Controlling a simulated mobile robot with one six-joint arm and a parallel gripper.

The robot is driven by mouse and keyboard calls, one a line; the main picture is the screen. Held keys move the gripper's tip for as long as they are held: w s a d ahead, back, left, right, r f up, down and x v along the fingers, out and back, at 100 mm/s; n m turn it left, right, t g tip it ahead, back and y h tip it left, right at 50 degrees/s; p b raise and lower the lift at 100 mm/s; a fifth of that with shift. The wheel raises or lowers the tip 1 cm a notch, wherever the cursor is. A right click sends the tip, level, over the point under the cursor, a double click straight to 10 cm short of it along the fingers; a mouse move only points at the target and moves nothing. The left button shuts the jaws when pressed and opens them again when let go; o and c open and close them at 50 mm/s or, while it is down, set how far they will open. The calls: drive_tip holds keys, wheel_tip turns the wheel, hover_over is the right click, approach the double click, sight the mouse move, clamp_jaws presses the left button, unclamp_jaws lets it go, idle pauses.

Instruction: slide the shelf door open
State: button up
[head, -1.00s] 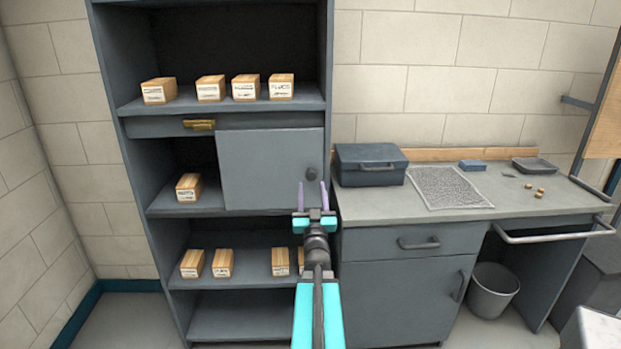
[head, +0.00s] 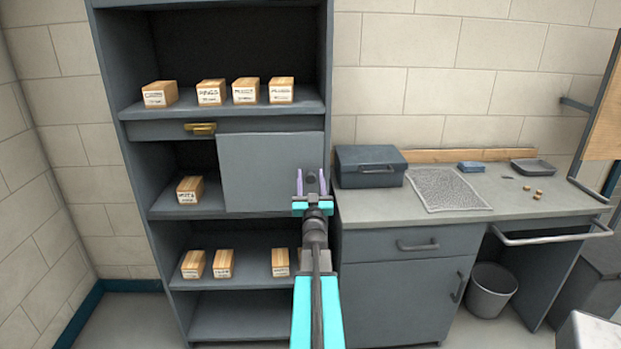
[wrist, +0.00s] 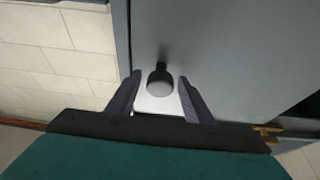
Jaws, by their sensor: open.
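The shelf door (head: 262,172) is a flat grey panel covering the right part of the middle shelf bay; the left part of that bay is uncovered. Its round dark knob (wrist: 160,80) shows in the wrist view, between the two fingers and near their tips. In the head view my gripper hides the knob. My gripper (head: 311,178) is open in front of the door's right edge, and its open fingers also show in the wrist view (wrist: 157,85). I cannot tell whether either finger touches the knob.
A brass catch (head: 200,128) sits above the bay's left part. A boxed item (head: 190,190) stands in the uncovered part, with several more on other shelves. A workbench (head: 400,208) with a grey toolbox (head: 371,166) adjoins on the right.

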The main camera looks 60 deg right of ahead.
clamp_jaws()
drive_tip(key=shift+f+b, duration=0.1)
drive_tip(key=shift+b, duration=0.2)
